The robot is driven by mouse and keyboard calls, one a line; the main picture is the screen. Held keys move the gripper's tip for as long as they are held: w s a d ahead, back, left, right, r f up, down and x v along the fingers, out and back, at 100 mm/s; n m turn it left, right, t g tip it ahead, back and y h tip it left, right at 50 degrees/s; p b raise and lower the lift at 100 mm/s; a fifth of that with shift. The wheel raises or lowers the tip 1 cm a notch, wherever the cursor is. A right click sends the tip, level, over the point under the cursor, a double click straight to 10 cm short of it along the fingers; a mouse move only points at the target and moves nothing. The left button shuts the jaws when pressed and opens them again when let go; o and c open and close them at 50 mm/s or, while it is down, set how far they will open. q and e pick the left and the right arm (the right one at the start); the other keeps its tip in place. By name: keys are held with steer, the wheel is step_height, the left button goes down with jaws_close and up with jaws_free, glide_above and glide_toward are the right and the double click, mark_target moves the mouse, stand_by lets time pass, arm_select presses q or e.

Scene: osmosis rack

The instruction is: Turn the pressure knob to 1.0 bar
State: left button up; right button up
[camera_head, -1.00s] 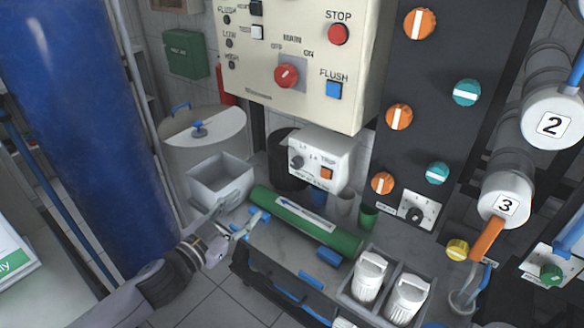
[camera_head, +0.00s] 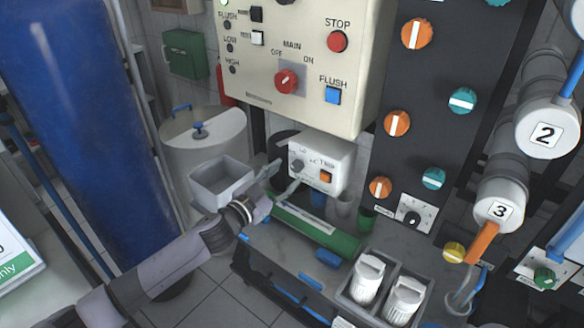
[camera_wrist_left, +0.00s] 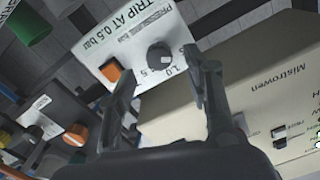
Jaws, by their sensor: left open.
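The pressure knob (camera_head: 297,165) is a dark grey dial on the left of the front of a small white box (camera_head: 340,163), labelled "PRESSURE bar" and "TRIP AT 0.5 bar". In the left wrist view the knob (camera_wrist_left: 159,55) is ringed by a printed scale, with 1.0 legible. My left gripper (camera_head: 288,175) is open and empty, just in front of the knob. In the left wrist view its fingers (camera_wrist_left: 160,82) lie either side of the knob's line, apart from it. I cannot read the knob's exact setting. My right gripper is not in view.
An orange switch (camera_head: 326,177) sits right of the knob. The cream control panel (camera_head: 300,108) hangs above the box. A green cylinder (camera_head: 318,232) lies on the bench below, and a grey bin (camera_head: 222,182) stands left. A dark panel (camera_head: 435,60) with several orange and teal knobs stands right.

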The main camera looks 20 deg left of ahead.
mark_target(294, 168)
arm_select(q)
steer(key=shift+x, duration=2.1)
steer(key=shift+c, duration=0.2)
jaws_close()
